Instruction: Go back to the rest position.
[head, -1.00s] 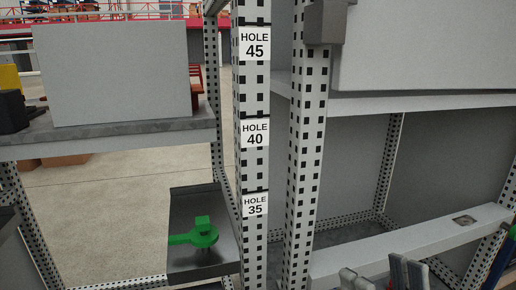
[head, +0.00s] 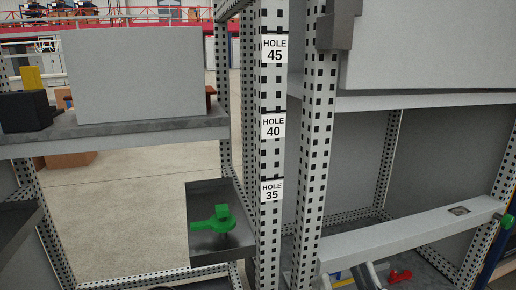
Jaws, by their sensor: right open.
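My right gripper (head: 358,276) shows only in part at the bottom edge of the head view, low in front of the right cabinet bay. Its grey fingers are apart, with nothing seen between them. The lower frame edge cuts off the rest of it. My left gripper is not in view.
Perforated uprights (head: 271,150) with HOLE 45, 40 and 35 labels stand mid-view. A pale beam (head: 415,238) crosses the right bay. A red object (head: 400,276) lies below it. Open floor (head: 120,210) shows left.

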